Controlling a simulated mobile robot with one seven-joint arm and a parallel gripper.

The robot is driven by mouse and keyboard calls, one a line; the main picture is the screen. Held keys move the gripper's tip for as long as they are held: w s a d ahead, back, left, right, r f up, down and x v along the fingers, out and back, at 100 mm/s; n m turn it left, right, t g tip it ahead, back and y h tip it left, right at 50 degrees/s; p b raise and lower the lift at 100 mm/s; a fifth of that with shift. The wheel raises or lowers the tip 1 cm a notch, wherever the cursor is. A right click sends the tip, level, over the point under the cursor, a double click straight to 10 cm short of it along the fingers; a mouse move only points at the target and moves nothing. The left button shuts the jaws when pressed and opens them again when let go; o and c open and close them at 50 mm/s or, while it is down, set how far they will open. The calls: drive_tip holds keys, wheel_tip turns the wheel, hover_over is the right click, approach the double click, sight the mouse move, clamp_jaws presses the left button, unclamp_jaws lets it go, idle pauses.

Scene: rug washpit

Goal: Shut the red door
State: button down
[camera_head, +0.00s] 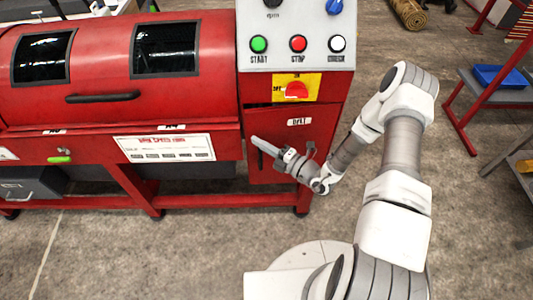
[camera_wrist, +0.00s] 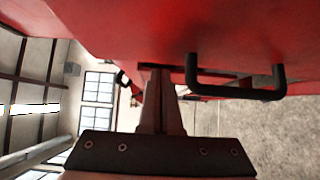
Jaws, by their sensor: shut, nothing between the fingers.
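The red door (camera_head: 318,131) with a "BELT" label is on the lower front of the red machine, under the control panel. My gripper (camera_head: 256,140) is in front of it, its shut, empty fingers pointing left towards the door's left side. In the wrist view the shut fingers (camera_wrist: 158,75) lie close under a red surface (camera_wrist: 190,25); I cannot tell whether they touch it. A black bar handle (camera_wrist: 240,92) on that surface is to the right of the fingers, and they are not around it. My arm hides part of the door, and how far it stands open is unclear.
The control panel (camera_head: 297,60) has green, red and white buttons and a red switch on a yellow plate. The machine's drum cover (camera_head: 120,75), with a black handle, is to the left. A red-framed table with a blue tray (camera_head: 499,76) stands right.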

sight(259, 132)
drive_tip(key=shift+w, duration=0.55)
drive_tip(key=shift+w+a+r+m+t+h+p, duration=0.15)
drive_tip(key=shift+w+m+t+h, duration=0.3)
drive_tip(key=shift+w, duration=0.45)
drive_tip(key=shift+w+a+f+m+t+h+p, duration=0.1)
drive_tip(key=shift+w+m+t+h+p, duration=0.25)
drive_tip(key=shift+w, duration=0.55)
drive_tip(key=shift+d+r, duration=0.1)
